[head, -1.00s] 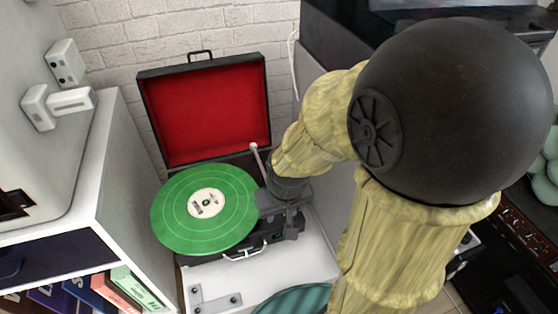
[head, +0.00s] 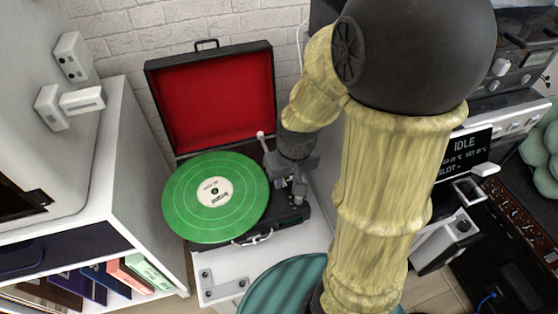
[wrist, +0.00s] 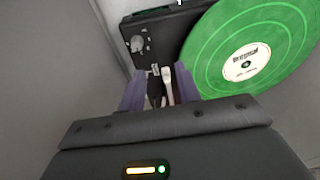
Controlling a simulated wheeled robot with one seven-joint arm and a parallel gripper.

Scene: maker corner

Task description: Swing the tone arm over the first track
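The record player (head: 275,222) stands open on a white surface, with a green record (head: 185,208) on its platter. The record also shows at the right of the wrist view (wrist: 215,70). The white tone arm (wrist: 168,84) lies to the side of the record, off its grooves; in the head view only its pale rear end (head: 262,140) shows clearly. My gripper (wrist: 159,84) is open, its two purple-grey fingers on either side of the tone arm. The arm is nearer the record-side finger. Whether a finger touches it, I cannot tell.
The raised red-lined lid (head: 215,97) stands behind the record. A white shelf unit with books (head: 120,190) is close on the left. A teal round seat (head: 285,285) is in front. A device reading IDLE (head: 464,150) is at the right.

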